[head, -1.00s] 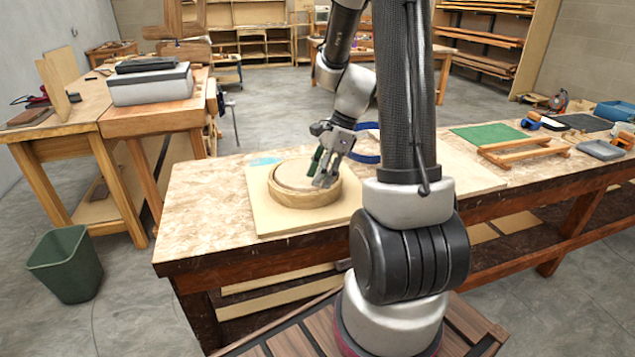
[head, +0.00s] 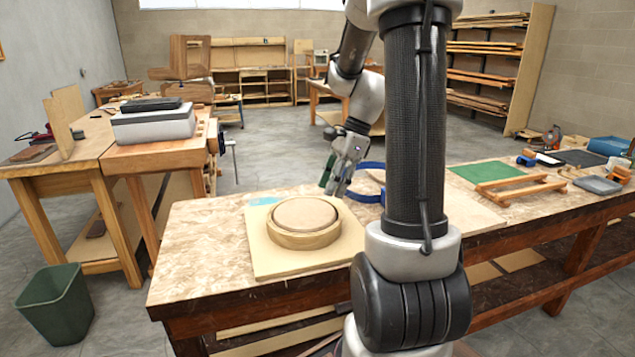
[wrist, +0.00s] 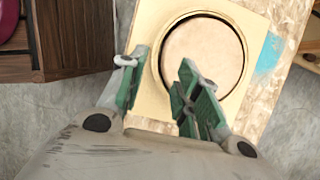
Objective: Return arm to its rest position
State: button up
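My gripper (head: 337,188) is above the workbench (head: 200,240), by the back right side of a round wooden form (head: 304,240). The form has a ring-shaped rim around a paler disc and lies on a square pale board (head: 262,262). In the wrist view my gripper (wrist: 160,82) has its two green-padded fingers apart, with nothing between them. The round form (wrist: 203,52) shows beyond the fingers, apart from them. My arm rises from the front and hides part of the bench.
A blue ring-shaped clamp or strap (head: 372,180) is just right of my gripper. A green mat (head: 478,172) and a wooden frame (head: 520,188) lie further right. A green bin (head: 55,305) stands on the floor at left. The bench's left end is clear.

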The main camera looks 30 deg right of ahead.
jog(key=s+a+r+n+t+h, duration=0.1)
jog(key=s+a+r+n, duration=0.3)
jog(key=s+n, duration=0.4)
jog(key=s+a+r+n+t+h, duration=0.2)
jog(key=s+n, duration=0.6)
jog(key=n, duration=0.5)
jog(key=shift+s+a+r+h, duration=0.15)
jog(key=shift+a+r+h, duration=0.45)
jog(key=shift+a+r, duration=0.8)
